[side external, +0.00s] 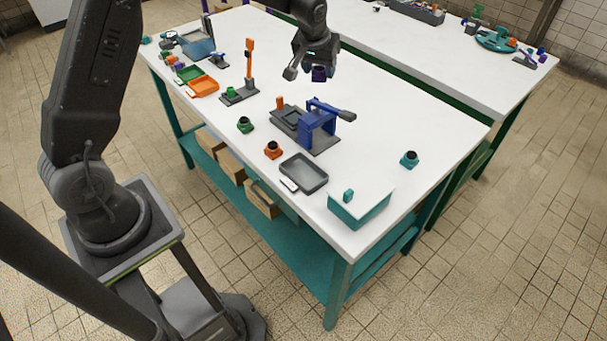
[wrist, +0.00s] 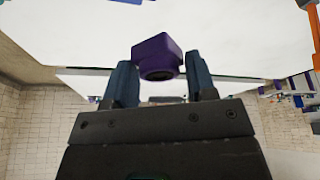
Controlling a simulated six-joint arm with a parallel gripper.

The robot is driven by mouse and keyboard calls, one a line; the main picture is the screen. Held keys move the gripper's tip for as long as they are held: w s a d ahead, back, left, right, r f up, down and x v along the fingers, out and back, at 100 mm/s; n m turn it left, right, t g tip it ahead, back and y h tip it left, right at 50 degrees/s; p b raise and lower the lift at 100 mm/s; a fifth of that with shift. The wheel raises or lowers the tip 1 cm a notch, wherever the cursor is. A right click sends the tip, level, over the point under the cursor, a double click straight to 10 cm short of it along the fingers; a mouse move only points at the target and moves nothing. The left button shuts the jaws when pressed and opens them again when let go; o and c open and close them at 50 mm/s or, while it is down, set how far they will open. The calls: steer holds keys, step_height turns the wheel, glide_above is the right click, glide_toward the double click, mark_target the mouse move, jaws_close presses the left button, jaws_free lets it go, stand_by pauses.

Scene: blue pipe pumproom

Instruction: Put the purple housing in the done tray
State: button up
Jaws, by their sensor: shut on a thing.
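The purple housing (side external: 319,75) is held in my gripper (side external: 317,66), above the far side of the white table in the side view. In the wrist view the purple housing (wrist: 157,50) sits between the two fingers of my gripper (wrist: 161,78), with its dark round opening showing. Its height above the table is hard to judge. A grey tray (side external: 304,172) with a white label lies near the front edge and looks empty. A green tray (side external: 188,73) and an orange tray (side external: 204,87) lie at the left. The labels are too small to read, so I cannot tell which is the done tray.
A blue press-like fixture (side external: 318,122) stands mid-table, and an orange-handled fixture (side external: 249,70) stands left of it. Green (side external: 245,125), orange (side external: 273,150) and teal (side external: 409,159) housings stand loose. A teal box (side external: 359,209) is at the front corner. The table's right part is mostly clear.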

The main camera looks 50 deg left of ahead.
steer(key=s+d+m+h, duration=0.1)
steer(key=s+d+m, duration=0.2)
steer(key=s+d, duration=0.4)
steer(key=m, duration=0.2)
glide_above(308, 173)
steer(key=s, duration=0.2)
step_height(308, 173, down, 7)
steer(key=shift+t+h, duration=0.4)
steer(key=shift+w+f, duration=0.15)
steer(key=shift+f, duration=2.05)
steer(key=shift+w+f, duration=0.15)
steer(key=shift+f, duration=2.05)
steer(key=shift+f, duration=0.1)
steer(key=o, duration=1.1)
